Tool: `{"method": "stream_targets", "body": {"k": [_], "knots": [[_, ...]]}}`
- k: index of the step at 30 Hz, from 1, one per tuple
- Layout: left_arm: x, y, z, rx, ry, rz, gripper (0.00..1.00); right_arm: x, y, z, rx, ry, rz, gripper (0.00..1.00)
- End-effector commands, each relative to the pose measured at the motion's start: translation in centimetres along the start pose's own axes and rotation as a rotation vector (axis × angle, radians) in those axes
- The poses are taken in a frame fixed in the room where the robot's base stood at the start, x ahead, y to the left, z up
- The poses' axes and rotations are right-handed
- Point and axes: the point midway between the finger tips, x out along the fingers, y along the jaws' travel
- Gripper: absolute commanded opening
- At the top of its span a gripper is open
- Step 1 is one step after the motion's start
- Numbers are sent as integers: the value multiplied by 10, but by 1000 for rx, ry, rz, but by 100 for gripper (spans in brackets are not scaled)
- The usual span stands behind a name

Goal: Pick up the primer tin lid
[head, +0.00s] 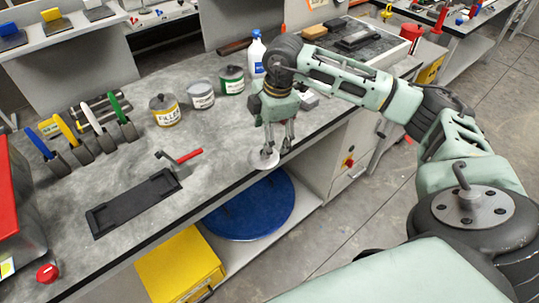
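A round pale grey lid (257,163), which looks like the primer tin lid, lies flat at the front edge of the grey workbench (222,137). My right gripper (277,151) points down at it from above. One fingertip is over the lid and the other is by its right side, with a gap between them. Whether either finger touches the lid I cannot tell. A grey-white tin (201,95) stands farther back; its label is too small to read. My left gripper is not in view.
A FILLER tin (165,111), a green tin (231,80) and a spray bottle (257,54) stand behind. Below is a blue disc (250,208).

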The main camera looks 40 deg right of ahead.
Motion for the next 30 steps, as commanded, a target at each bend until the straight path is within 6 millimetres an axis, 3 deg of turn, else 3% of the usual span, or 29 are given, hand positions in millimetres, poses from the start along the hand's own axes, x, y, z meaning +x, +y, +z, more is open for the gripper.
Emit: {"method": "stream_targets", "body": {"k": [9, 15, 19, 27, 30], "knots": [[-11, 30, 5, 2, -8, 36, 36, 28, -2, 0, 25, 1, -2, 74], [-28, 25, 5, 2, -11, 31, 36, 55, -8, 2, 24, 1, -2, 74], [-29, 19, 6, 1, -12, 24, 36, 73, -7, 1, 25, 2, -1, 74], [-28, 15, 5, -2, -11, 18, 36, 78, -7, 2, 23, 2, 2, 74], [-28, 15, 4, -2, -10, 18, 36, 78, -7, 2, 23, 2, 2, 67]]}}
